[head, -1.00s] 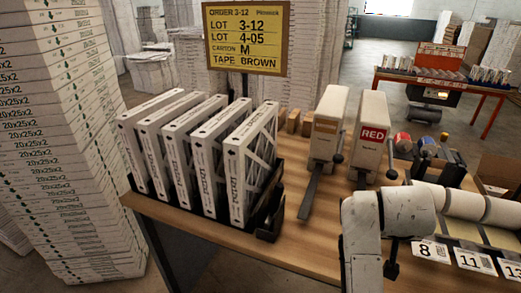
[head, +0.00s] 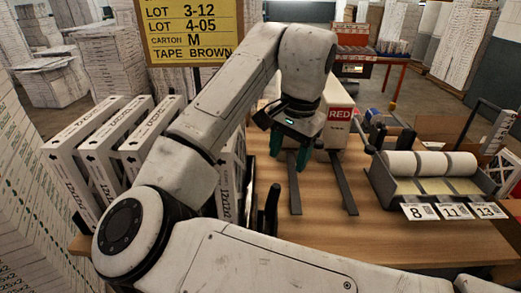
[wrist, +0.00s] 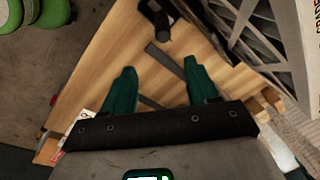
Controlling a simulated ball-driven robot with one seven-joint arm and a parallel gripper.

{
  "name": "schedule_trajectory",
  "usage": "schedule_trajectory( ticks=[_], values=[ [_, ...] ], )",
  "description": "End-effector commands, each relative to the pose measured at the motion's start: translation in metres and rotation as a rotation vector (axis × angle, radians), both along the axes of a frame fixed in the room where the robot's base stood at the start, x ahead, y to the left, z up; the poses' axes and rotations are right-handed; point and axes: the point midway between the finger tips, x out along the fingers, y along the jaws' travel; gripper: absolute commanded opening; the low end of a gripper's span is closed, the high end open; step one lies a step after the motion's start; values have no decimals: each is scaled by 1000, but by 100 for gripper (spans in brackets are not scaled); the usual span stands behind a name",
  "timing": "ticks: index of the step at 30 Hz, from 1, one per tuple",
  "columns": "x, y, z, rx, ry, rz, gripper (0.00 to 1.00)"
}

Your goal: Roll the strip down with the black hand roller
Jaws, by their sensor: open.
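My gripper (head: 303,163) is open, its two green fingers pointing down over the wooden table, in front of the dispenser with the RED label. In the wrist view the fingers (wrist: 158,68) stand apart with only tabletop and dark rails between them. A black upright piece (head: 271,208) stands at the right end of the filter row; a dark rounded piece (wrist: 156,14) shows at the top of the wrist view. I cannot tell whether either is the hand roller. I cannot make out a strip laid on a filter or carton.
White boxed filters (head: 85,150) stand in a row at the left, partly behind my arm. The RED dispenser (head: 338,125) has long dark rails (head: 338,185) reaching forward. A label dispenser (head: 432,165) with white rolls is at the right. The front right tabletop (head: 375,232) is clear.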

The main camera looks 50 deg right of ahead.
Motion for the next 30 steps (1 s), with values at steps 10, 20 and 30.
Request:
schedule_trajectory(
  ticks=[10,20,30],
  values=[
    [3,6,-18,33,5,-2,58],
    [11,7,-72,34,4,-2,58],
    [15,6,-103,33,0,-2,58]
  ],
)
